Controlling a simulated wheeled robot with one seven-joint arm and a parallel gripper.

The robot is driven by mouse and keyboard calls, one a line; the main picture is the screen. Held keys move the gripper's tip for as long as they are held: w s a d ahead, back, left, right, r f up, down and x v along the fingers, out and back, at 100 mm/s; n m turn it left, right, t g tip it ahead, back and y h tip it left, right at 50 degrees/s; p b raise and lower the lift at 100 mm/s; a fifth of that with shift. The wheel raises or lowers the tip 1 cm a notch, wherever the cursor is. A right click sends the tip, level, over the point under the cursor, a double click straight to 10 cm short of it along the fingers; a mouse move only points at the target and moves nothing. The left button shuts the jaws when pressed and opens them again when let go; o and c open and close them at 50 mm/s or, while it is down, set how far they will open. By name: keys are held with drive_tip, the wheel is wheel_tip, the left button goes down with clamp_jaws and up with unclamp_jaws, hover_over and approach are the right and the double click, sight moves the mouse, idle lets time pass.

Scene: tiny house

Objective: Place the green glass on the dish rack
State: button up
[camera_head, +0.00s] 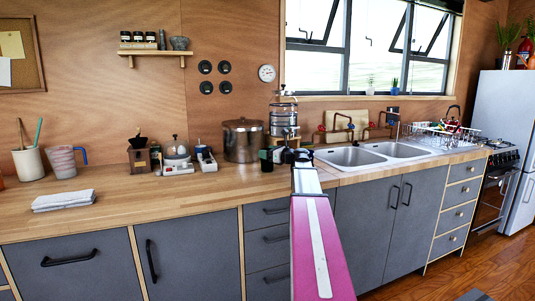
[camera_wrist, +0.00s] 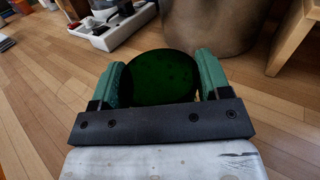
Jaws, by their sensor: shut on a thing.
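The green glass (camera_wrist: 160,75) is dark green and sits between the two teal fingers of my gripper (camera_wrist: 162,78) in the wrist view. My gripper is shut on it. In the head view the glass (camera_head: 266,160) shows as a small dark green shape beside the end of my arm, over the counter in front of the steel pot. I cannot tell whether its base touches the counter. The white wire dish rack (camera_head: 437,137) stands on the counter right of the double sink, with some items in it.
The steel pot (camera_head: 243,140) stands close behind the glass. A white tray (camera_wrist: 105,32) with small items is left of it. The double sink (camera_head: 376,153), with taps behind, lies between my gripper and the rack.

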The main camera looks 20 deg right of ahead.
drive_tip(key=shift+f, duration=0.1)
drive_tip(key=o, duration=1)
drive_tip(key=shift+o, duration=0.2)
drive_tip(key=shift+o, duration=0.4)
drive_tip(key=v, duration=0.7)
drive_tip(key=shift+s, duration=0.2)
wheel_tip(320, 180, up, 4)
drive_tip(key=s+d+g+h, duration=0.1)
drive_tip(key=s+g+h, duration=0.1)
drive_tip(key=g+h, duration=0.15)
drive_tip(key=shift+g+y, duration=0.25)
drive_tip(key=shift+g, duration=0.1)
drive_tip(key=shift+w+d+x, duration=0.1)
drive_tip(key=shift+x, duration=2.55)
drive_tip(key=shift+w+d+x, duration=0.1)
drive_tip(key=shift+x, duration=2.55)
